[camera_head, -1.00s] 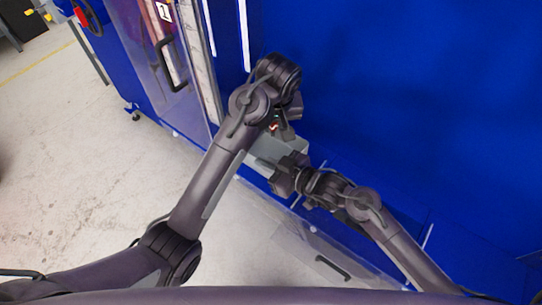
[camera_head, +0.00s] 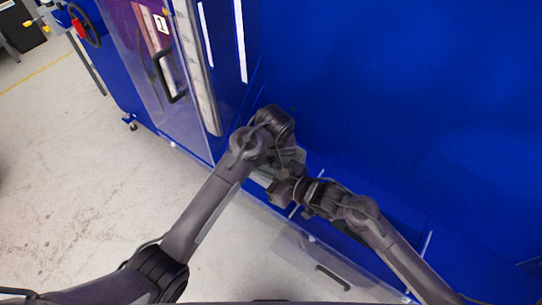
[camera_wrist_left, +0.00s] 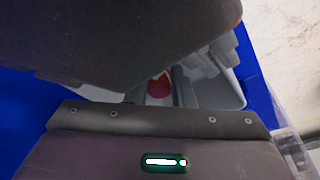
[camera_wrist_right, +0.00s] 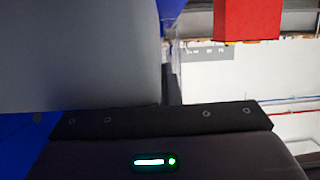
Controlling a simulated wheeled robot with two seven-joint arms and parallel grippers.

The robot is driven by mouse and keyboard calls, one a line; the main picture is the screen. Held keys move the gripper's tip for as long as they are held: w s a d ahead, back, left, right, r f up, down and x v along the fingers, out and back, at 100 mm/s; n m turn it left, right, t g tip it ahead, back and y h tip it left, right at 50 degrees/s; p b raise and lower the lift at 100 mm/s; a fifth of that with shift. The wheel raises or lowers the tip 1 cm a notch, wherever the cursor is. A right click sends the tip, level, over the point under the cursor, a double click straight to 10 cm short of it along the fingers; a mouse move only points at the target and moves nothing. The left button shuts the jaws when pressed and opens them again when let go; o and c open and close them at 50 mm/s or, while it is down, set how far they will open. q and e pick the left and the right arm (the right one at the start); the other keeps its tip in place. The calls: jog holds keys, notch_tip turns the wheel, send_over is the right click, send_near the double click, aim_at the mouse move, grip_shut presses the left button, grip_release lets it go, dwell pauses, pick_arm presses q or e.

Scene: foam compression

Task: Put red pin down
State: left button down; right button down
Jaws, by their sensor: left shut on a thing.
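The red pin (camera_wrist_left: 158,88) shows as a small red round shape in the left wrist view, at the jaws of my left gripper (camera_wrist_left: 165,92), which is shut on it. Below or behind it is a light grey tray-like container (camera_wrist_left: 228,92). In the head view the left gripper (camera_head: 286,165) is largely hidden by its own wrist, over the grey container (camera_head: 264,176). The pin is hidden there. My right gripper (camera_head: 283,189) is close beside the container, near the left one. Its fingers are too dark and covered to show whether they are open.
A blue machine wall (camera_head: 400,90) fills the right side. A clear door with a black handle (camera_head: 172,78) stands at upper left. A clear panel with another handle (camera_head: 332,278) is low in front. A red block (camera_wrist_right: 247,20) shows in the right wrist view. The left floor is clear.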

pick_arm(q)
jog(key=shift+f, duration=0.15)
jog(key=c, duration=1.3)
grip_release()
jog(key=shift+o, duration=0.2)
jog(key=v, duration=1.2)
pick_arm(e)
jog(key=c, duration=2.1)
grip_release()
jog(key=o, duration=0.5)
jog(key=shift+o, duration=0.2)
jog(key=shift+d, duration=0.1)
